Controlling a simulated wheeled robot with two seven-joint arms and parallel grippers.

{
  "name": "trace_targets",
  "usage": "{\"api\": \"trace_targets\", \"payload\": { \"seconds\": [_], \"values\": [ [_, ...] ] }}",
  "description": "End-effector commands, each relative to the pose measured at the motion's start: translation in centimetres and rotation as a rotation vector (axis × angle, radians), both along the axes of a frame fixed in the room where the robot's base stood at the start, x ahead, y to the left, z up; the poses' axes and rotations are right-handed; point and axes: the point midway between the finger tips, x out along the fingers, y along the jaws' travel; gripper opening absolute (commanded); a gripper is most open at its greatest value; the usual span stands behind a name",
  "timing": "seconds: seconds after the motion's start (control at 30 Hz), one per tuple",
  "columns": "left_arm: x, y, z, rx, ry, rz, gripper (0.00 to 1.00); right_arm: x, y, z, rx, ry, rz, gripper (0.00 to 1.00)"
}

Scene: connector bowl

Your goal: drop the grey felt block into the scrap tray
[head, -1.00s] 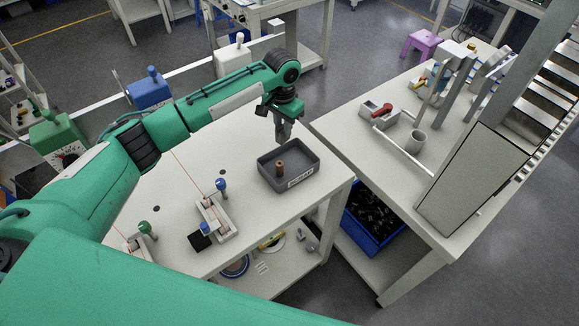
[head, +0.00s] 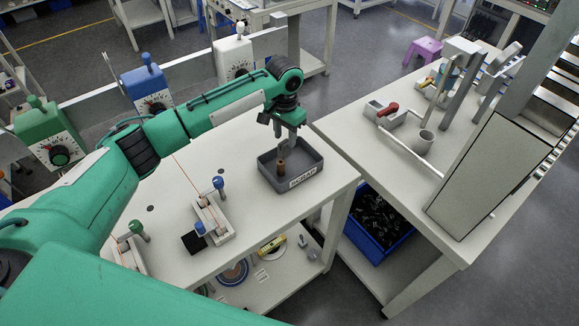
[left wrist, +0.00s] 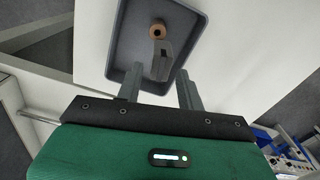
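The dark grey scrap tray (head: 312,176), labelled SCRAP, sits near the table's right edge; it also shows in the left wrist view (left wrist: 116,45). My left gripper (head: 285,134) is over the tray, pointing down. In the left wrist view its two fingers (left wrist: 160,88) are spread apart with nothing touching them. The grey felt block (left wrist: 163,60) shows beyond and between the fingertips, over the tray's inside; it also shows below the fingers in the head view (head: 286,154). I cannot tell whether it rests on the tray floor. My right gripper is out of view.
A brown cylinder (head: 281,167) stands in the tray, close to the block. Fixtures with blue (head: 218,184) and green (head: 136,228) knobs stand on the table's left part.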

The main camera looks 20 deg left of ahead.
Motion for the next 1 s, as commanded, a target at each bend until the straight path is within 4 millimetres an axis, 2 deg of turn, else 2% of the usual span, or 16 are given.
{"api": "trace_targets", "payload": {
  "seconds": [0.33, 0.47, 0.57, 0.8, 1.0],
  "values": [
    [0.0, 0.0, 0.1, 0.0, 0.0, 0.0, 0.48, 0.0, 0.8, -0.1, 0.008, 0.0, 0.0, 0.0],
    [0.1, 0.0, 1.0, -0.002, -0.004, 0.0, 0.48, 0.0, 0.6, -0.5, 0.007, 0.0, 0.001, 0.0],
    [0.1, 0.0, 2.6, -0.001, -0.005, -0.001, 0.48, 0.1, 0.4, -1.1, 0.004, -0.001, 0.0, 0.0],
    [0.1, 0.0, 8.2, -0.002, -0.005, -0.001, 0.48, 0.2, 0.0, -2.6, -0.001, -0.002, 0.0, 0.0],
    [0.1, 0.0, 11.9, -0.002, -0.004, 0.0, 0.48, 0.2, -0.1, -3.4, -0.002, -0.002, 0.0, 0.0]
  ]
}}
